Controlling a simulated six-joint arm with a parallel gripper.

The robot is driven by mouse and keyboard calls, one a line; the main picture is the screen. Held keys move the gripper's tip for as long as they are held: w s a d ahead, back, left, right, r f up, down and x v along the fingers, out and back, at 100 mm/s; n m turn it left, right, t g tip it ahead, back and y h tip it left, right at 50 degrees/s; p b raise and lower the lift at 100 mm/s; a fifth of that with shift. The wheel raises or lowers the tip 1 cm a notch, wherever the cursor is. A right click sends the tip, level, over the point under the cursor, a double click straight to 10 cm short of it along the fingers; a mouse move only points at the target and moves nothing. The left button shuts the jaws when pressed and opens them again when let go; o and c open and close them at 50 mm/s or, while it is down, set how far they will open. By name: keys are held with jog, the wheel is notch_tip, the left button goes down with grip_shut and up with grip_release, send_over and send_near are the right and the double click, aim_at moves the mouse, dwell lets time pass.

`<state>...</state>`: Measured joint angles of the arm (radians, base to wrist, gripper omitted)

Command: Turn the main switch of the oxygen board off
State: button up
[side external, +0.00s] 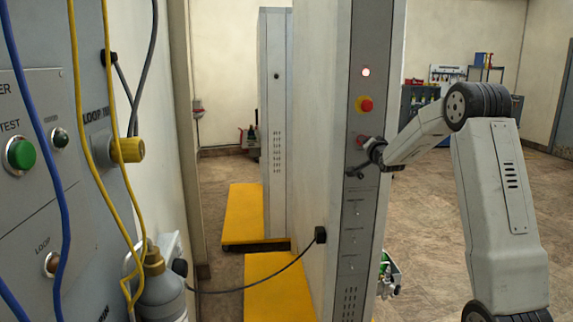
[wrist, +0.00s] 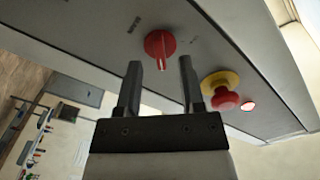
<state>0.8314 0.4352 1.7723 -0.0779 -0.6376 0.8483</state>
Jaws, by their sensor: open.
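The main switch is a red round knob (wrist: 160,44) with a pale-marked grip bar on the grey board (wrist: 95,38). In the wrist view its bar runs up and down, roughly parallel to my fingers, with small dark labels around it. My gripper (wrist: 160,64) is open and empty, with one finger on each side of the knob's lower part in the picture. I cannot tell whether the fingers touch it. In the side view my gripper (side external: 360,160) is at the board's narrow front, partly hiding the red knob (side external: 362,140).
A red emergency button on a yellow base (side external: 365,104) sits above the switch, with a lit lamp (side external: 365,72) higher up. In the wrist view the button (wrist: 224,98) is close to my right finger. A grey panel with hoses (side external: 40,190) stands at the left.

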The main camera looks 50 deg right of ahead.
jog(key=shift+x, duration=1.05)
grip_shut()
